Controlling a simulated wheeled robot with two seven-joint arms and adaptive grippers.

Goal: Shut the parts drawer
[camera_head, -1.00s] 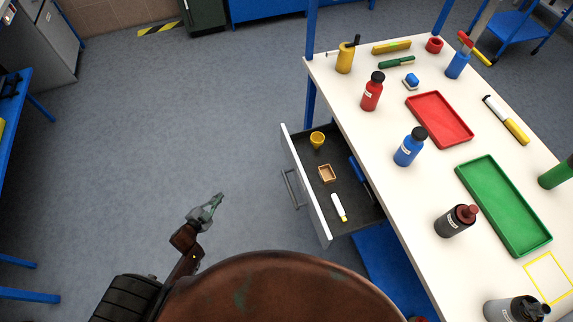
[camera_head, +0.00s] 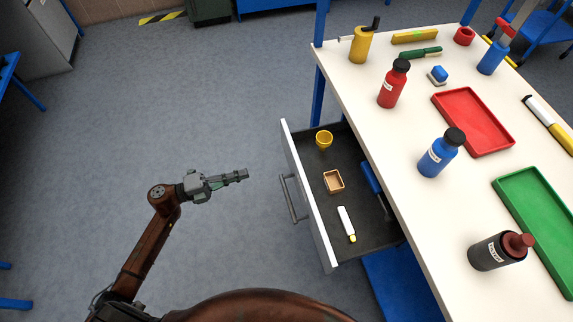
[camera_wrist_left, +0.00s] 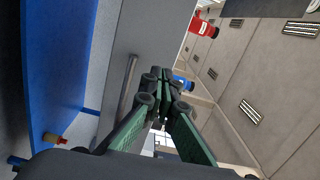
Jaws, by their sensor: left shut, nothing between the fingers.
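The parts drawer (camera_head: 312,211) stands pulled out from the left side of the white workbench, with its white front and grey bar handle (camera_head: 293,198) facing left. Inside the drawer are a yellow cup (camera_head: 324,139), a small wooden box (camera_head: 333,181), a white tube (camera_head: 346,224) and a blue item (camera_head: 372,184). My left gripper (camera_head: 243,174) is shut and empty, to the left of the handle and apart from it, pointing right. In the left wrist view, my left gripper (camera_wrist_left: 163,100) shows closed fingers, with the handle (camera_wrist_left: 128,84) beyond them. My right gripper is out of view.
The workbench top (camera_head: 405,130) holds a red bottle (camera_head: 393,86), a blue bottle (camera_head: 440,154), a dark bottle (camera_head: 497,251), a red tray (camera_head: 513,146) and a green tray (camera_head: 502,184). The grey floor (camera_head: 180,100) left of the drawer is clear.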

